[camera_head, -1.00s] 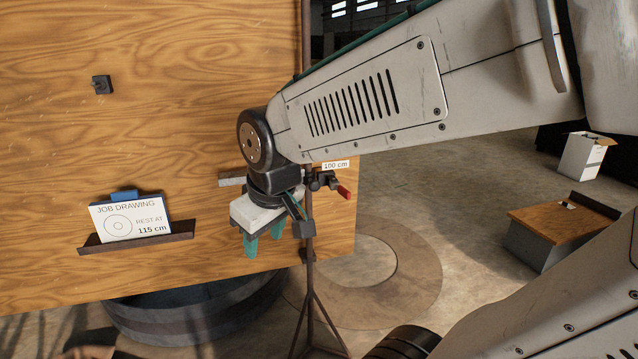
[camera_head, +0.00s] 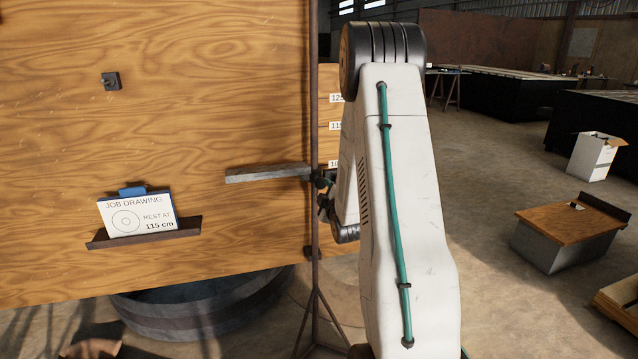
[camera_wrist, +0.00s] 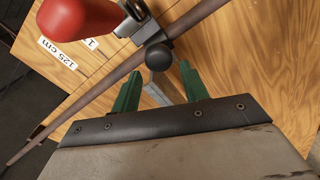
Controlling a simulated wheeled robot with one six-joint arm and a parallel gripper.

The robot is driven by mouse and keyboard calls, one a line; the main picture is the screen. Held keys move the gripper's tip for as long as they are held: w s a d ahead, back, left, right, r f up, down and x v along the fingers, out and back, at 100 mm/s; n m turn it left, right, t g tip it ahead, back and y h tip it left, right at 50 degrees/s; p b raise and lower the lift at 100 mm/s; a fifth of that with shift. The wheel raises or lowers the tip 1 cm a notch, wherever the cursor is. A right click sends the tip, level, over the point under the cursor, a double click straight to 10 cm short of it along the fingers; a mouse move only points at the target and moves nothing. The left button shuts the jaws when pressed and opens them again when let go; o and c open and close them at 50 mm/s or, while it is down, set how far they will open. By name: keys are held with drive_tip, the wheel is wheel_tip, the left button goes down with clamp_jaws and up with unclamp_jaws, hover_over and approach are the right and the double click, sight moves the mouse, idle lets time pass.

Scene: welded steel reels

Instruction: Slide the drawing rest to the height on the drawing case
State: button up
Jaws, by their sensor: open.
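The drawing case (camera_head: 138,215) shows at lower left in the head view and reads "JOB DRAWING, REST AT 115 cm". The drawing rest is a grey bar (camera_head: 268,173) reaching left from a thin upright post (camera_head: 314,120), near the lowest of three height labels. In the wrist view, my gripper (camera_wrist: 160,88) is open, its green fingers apart. A black ball knob (camera_wrist: 158,56) on the post's clamp lies just beyond the gap between them. A red handle (camera_wrist: 75,15) is at upper left. My arm hides the gripper in the head view.
The wooden board (camera_head: 200,120) stands behind the post. A small ledge (camera_head: 145,239) holds the case. The post stands on a tripod base (camera_head: 316,315). A round dark tub (camera_head: 200,308) lies below. The floor at right is open up to a low wooden-topped box (camera_head: 570,225).

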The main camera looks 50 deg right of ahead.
sight(322, 185)
drive_tip(key=shift+w+d+f, duration=0.1)
drive_tip(key=shift+d+f, duration=0.05)
drive_tip(key=shift+d, duration=0.15)
drive_tip(key=x, duration=0.7)
drive_tip(key=shift+w+d, duration=0.1)
drive_tip(key=shift+w, duration=0.05)
clamp_jaws()
wheel_tip(322, 185, up, 16)
drive_tip(key=shift+f, duration=0.15)
unclamp_jaws()
drive_tip(key=shift+f, duration=0.1)
